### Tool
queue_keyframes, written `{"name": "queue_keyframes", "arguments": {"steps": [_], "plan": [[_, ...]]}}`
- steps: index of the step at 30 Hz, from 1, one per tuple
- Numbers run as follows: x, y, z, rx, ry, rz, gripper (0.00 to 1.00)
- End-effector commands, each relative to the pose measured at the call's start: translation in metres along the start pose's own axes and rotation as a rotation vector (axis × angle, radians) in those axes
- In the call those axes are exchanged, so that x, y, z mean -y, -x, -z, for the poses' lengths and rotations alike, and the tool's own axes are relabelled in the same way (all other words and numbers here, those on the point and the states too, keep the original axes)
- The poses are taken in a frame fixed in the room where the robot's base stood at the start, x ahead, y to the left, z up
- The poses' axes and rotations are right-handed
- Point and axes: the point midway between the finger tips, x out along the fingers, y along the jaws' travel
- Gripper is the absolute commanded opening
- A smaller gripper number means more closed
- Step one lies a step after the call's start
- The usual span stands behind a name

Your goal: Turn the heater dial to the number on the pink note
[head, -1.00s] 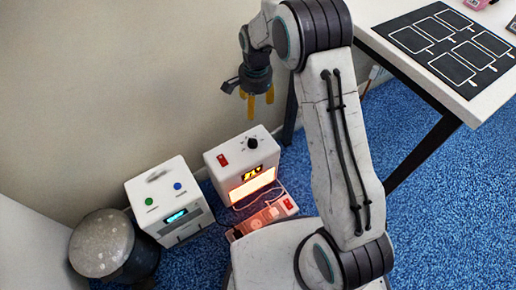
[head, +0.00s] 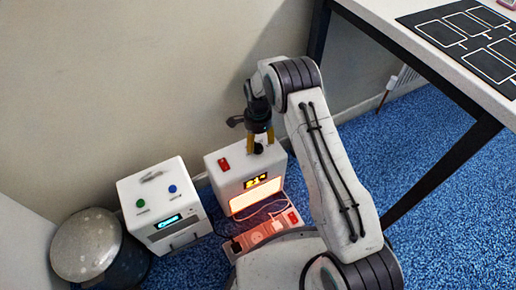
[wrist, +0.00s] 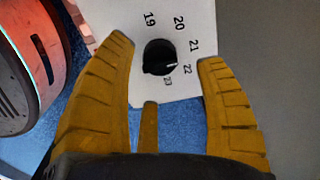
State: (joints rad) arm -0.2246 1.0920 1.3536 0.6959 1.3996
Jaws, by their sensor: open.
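The heater (head: 222,182) is a white box with a red switch, a lit display and an orange glowing front, standing on the floor by the wall. Its black dial (wrist: 159,58) shows in the wrist view, ringed by the numbers 19 to 23. The dial's pale mark points at about 22. My gripper (head: 260,141) is over the heater's top, pointing down. In the wrist view my gripper (wrist: 168,51) is open, its yellow fingers to either side of the dial; I cannot tell if they touch it. No readable pink note is in view.
A power strip (head: 240,246) lies in front. A white table (head: 440,62) with a black mat (head: 470,35) is at right.

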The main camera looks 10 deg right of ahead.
Motion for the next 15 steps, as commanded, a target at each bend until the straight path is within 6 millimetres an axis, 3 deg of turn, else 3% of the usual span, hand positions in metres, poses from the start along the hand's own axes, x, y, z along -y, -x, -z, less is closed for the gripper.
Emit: {"name": "queue_keyframes", "arguments": {"steps": [6, 15], "plan": [[-0.001, -0.032, 0.000, 0.000, 0.000, -0.002, 0.65], [0.000, -0.042, 0.000, 0.000, 0.000, 0.001, 0.65]]}}
